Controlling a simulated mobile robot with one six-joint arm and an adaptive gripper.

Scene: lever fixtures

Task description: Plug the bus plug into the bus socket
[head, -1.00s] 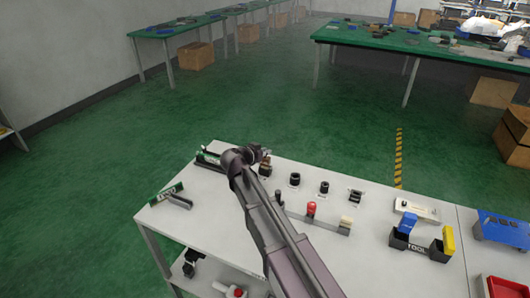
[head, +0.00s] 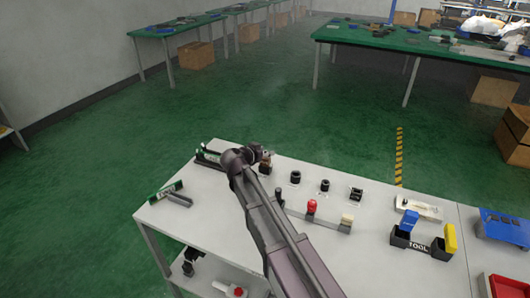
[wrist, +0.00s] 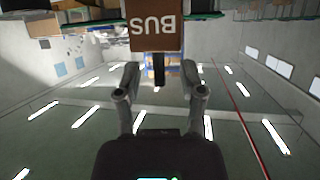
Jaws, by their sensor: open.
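A brown block lettered BUS (wrist: 155,32) hangs at the top of the wrist view, its letters upside down. A dark narrow piece (wrist: 159,70) extends from it between my fingers. My gripper (wrist: 160,88) is open, with one finger on each side of this piece and a visible gap to both. I cannot tell the bus socket apart; the gripper's fingers are hidden there.
The white table (head: 230,215) carries several black fittings, including a round one (head: 295,177), to the right of my arm. A red-topped lever (head: 312,206), a black TOOL box (head: 418,245) and a green-white piece (head: 165,191) also stand there. The left front is mostly clear.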

